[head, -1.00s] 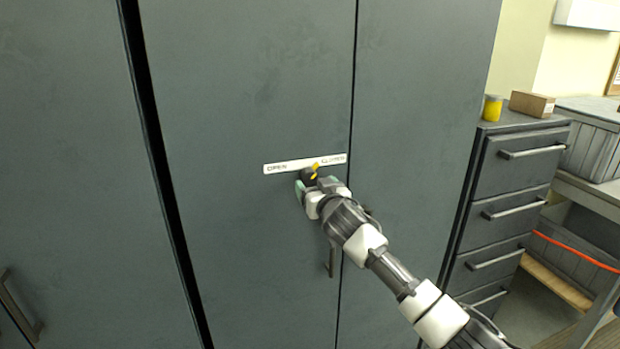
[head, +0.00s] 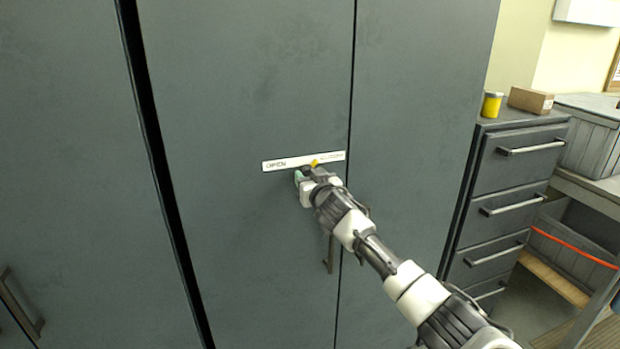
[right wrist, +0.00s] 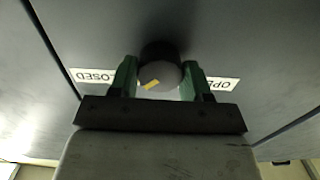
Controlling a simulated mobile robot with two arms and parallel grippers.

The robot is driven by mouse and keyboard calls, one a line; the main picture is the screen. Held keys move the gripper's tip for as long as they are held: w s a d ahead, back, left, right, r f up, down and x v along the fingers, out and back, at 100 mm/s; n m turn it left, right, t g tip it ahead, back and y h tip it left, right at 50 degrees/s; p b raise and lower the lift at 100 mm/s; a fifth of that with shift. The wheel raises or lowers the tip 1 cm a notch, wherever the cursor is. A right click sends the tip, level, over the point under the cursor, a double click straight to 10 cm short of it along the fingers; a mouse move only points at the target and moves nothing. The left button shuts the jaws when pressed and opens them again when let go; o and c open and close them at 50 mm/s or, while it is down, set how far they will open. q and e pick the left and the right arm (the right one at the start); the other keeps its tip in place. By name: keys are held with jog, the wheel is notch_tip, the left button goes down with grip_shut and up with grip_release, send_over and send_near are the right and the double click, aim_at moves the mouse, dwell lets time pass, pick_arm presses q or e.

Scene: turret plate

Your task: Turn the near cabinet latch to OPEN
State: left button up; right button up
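The near cabinet latch is a dark round knob (right wrist: 160,72) with a grey face and a yellow pointer mark. It sits just below a white label strip (head: 282,164) reading OPEN at left and CLOSED at right. The yellow mark (head: 314,162) points up and right, toward the CLOSED side. My right gripper (head: 308,174) is at the knob and hides most of it in the head view. In the right wrist view its green fingers (right wrist: 160,75) stand on both sides of the knob, with no clear gap at the tips. My left gripper is not in view.
The tall grey cabinet door (head: 240,90) fills the middle, with a vertical handle (head: 329,254) below the latch. At right stand a drawer unit (head: 512,190), a yellow can (head: 492,106) and a brown box (head: 530,100). The door left of the latch is clear.

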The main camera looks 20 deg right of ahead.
jog(key=shift+c, duration=0.4)
jog(key=shift+n, duration=0.3)
jog(key=n+p, duration=0.4)
jog(key=n, duration=1.3)
jog(key=shift+a+p, duration=0.1)
jog(key=shift+p, duration=0.25)
jog(key=o, duration=0.9)
jog(key=shift+o, duration=0.2)
